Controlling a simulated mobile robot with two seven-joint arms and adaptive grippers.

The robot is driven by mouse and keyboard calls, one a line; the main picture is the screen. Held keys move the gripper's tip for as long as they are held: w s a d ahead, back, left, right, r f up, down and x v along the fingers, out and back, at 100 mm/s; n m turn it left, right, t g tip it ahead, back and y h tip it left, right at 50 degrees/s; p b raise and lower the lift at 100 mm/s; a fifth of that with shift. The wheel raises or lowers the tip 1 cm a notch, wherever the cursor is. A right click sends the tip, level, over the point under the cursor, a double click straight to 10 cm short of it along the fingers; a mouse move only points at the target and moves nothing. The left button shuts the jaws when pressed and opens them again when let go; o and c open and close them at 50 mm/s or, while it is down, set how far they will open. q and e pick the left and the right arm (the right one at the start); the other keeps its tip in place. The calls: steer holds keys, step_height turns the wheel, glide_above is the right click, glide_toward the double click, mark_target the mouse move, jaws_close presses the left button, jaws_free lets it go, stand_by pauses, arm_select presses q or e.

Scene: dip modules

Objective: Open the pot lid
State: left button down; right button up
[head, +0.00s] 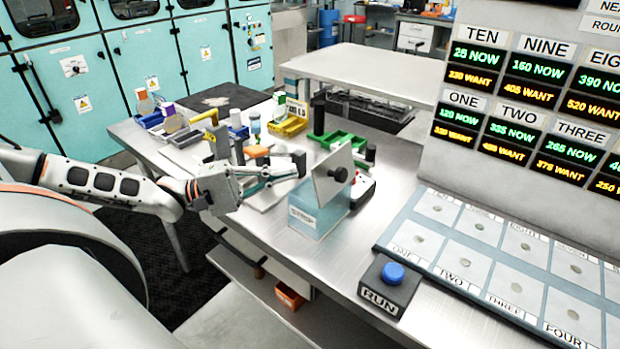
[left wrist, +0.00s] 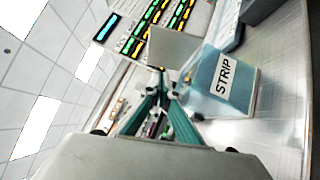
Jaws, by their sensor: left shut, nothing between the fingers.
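The pot (head: 318,212) is a translucent blue box labelled STRIP on the metal table. It also shows in the left wrist view (left wrist: 218,88). Its lid (head: 326,186) is a grey plate with a dark knob (head: 341,174). The lid stands steeply tilted up at the pot's top, so the pot looks open. The lid also shows in the left wrist view (left wrist: 176,46), just beyond the fingertips. My left gripper (head: 300,163) is shut and empty, beside the lid on its left. Its fingertips (left wrist: 160,72) meet in the wrist view. I cannot see my right gripper.
A dark box with a blue RUN button (head: 393,272) sits at the table's front. A panel of numbered cells (head: 480,235) lies to the right, below a display board (head: 530,100). Yellow (head: 289,126) and green bins and small items crowd the table behind the gripper.

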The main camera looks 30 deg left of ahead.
mark_target(330, 169)
arm_select(q)
steer(key=d, duration=0.3)
steer(key=w+d+r, duration=0.1)
steer(key=shift+w+d+r, duration=0.1)
steer(key=shift+d, duration=0.1)
steer(key=shift+d+r, duration=0.1)
steer(key=shift+d, duration=0.4)
